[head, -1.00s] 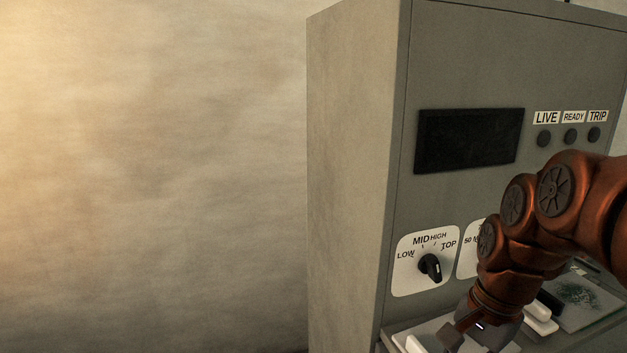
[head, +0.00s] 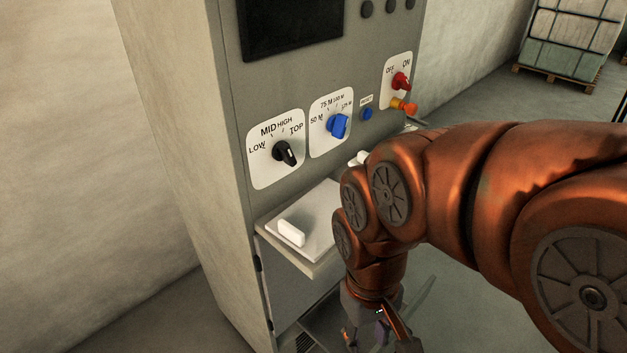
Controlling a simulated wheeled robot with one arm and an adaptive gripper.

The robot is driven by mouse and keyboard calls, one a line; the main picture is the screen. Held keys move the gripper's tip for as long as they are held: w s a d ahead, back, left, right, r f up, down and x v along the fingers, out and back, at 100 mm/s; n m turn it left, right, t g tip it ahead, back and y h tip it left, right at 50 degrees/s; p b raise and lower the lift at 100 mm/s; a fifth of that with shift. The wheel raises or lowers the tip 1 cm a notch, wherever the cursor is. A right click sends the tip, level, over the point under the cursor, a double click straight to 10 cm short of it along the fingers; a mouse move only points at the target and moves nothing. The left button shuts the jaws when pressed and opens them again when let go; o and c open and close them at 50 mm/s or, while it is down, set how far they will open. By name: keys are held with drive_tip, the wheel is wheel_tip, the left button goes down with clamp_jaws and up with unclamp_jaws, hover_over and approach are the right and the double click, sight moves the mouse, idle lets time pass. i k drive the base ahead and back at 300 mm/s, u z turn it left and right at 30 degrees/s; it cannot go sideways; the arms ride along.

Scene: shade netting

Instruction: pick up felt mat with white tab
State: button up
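A pale, flat square mat (head: 322,212) with a raised white tab (head: 292,233) near its front left corner lies on the ledge of the grey cabinet. Whether it is felt I cannot tell. A second white tab (head: 359,158) shows farther right on the ledge, mostly hidden behind my arm. My gripper (head: 378,341) points down at the bottom edge of the picture, right of and lower in the picture than the tabbed mat, apart from it. Its fingertips are dark and partly cut off. A small purple patch shows between the fingers; I cannot tell what it is.
The cabinet front has a black knob (head: 285,152), a blue knob (head: 338,126), a red switch (head: 401,82) and an orange part (head: 404,105) above the ledge. A lower panel is below the ledge. A caged tank on a pallet (head: 570,45) stands far right.

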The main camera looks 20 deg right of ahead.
sight(304, 226)
drive_tip(key=u, duration=0.15)
drive_tip(key=k, duration=1.1)
drive_tip(key=u, duration=1.3)
